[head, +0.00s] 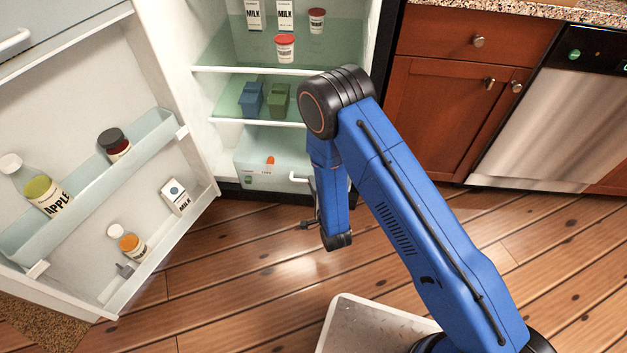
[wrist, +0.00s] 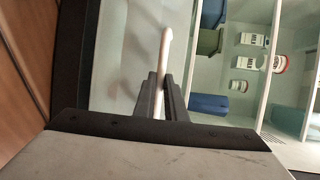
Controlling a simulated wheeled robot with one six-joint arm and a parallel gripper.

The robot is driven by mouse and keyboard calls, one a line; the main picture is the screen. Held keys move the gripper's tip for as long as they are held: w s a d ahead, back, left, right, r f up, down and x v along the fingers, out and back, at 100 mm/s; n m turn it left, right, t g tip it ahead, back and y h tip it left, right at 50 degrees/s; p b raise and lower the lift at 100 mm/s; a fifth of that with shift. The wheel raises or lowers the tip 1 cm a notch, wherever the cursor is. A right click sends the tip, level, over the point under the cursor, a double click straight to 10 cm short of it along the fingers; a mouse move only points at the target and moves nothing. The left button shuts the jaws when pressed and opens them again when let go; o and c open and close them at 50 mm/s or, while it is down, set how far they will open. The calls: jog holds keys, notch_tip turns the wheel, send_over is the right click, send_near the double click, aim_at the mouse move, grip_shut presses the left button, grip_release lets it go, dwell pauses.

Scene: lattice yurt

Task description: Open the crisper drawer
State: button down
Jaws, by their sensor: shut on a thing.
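The crisper drawer (head: 254,178) is a pale translucent box at the bottom of the open fridge, below the lower shelf. It looks closed or nearly so; I cannot tell exactly. A small orange thing (head: 270,160) shows at it. Its white bar handle (head: 298,178) is on the front, partly hidden by my arm. In the wrist view, my gripper (wrist: 161,88) is shut on the white handle (wrist: 165,46), with one dark finger on each side. In the head view my arm hides the gripper's hold on the handle.
The fridge door (head: 205,205) stands wide open at left, with bottles and cartons in its bins. Shelves above the drawer hold a blue container (head: 251,98), a green container (head: 279,100) and milk cartons. Wooden cabinets (head: 440,110) stand at right. The floor before the drawer is clear.

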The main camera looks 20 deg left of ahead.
jog(key=shift+s+d, duration=0.25)
jog(key=shift+s, duration=0.6)
jog(key=c, duration=1.8)
grip_release()
jog(key=v, duration=1.2)
jog(key=shift+f, duration=0.1)
jog(key=shift+w, duration=0.1)
